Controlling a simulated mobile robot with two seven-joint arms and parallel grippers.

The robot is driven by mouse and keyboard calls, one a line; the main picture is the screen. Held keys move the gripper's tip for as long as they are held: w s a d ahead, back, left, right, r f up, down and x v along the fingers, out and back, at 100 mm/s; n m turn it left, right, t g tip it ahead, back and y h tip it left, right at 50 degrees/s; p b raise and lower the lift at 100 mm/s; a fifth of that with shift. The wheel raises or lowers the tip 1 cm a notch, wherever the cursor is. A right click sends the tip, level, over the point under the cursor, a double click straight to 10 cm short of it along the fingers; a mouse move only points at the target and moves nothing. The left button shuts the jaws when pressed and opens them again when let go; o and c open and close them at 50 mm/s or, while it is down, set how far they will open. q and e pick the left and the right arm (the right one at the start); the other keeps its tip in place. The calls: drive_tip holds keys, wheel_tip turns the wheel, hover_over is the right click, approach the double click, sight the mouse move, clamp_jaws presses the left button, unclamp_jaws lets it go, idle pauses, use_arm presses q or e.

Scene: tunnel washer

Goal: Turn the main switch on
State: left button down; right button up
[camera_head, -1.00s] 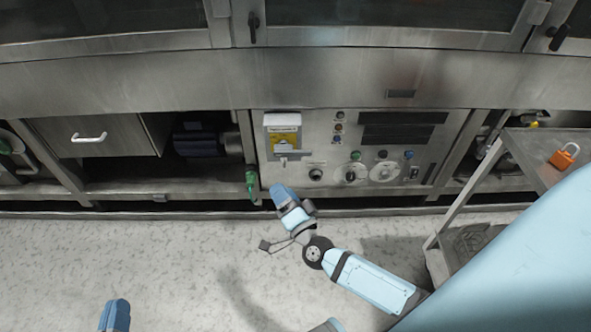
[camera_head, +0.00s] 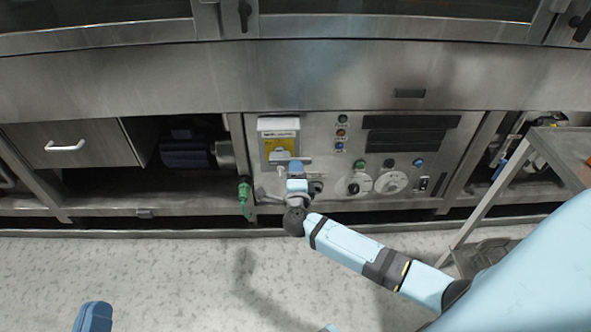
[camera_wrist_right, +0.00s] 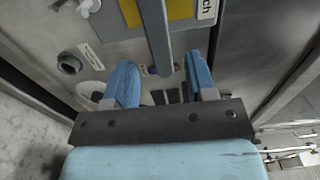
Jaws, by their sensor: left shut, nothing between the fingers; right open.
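The main switch (camera_head: 281,134) is a box with a white label and a yellow plate at the upper left of the control panel. In the right wrist view, its yellow plate (camera_wrist_right: 165,12) and a long grey handle (camera_wrist_right: 156,38) show at the top. My right gripper (camera_head: 296,168) is open just below the yellow plate and hides part of the handle. In the right wrist view, the handle's end lies between the two spread fingers; I cannot tell whether they touch it. My left gripper (camera_head: 93,317) is shut and empty, partly cut off at the lower left over the floor.
Knobs (camera_head: 388,182) and coloured buttons (camera_head: 341,133) sit on the panel right of the switch. A green valve handle (camera_head: 244,193) hangs to its left. A metal cart (camera_head: 490,202) stands at the right. The floor in front is clear.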

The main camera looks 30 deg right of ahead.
sight(290, 158)
use_arm(q)
drive_tip(key=shift+f+g+b, duration=0.35)
drive_tip(key=shift+f+g, duration=0.15)
drive_tip(key=shift+f, duration=0.35)
use_arm(e)
drive_tip(key=x, duration=0.3)
drive_tip(key=shift+w+d, duration=0.15)
drive_tip(key=shift+w, duration=0.1)
clamp_jaws()
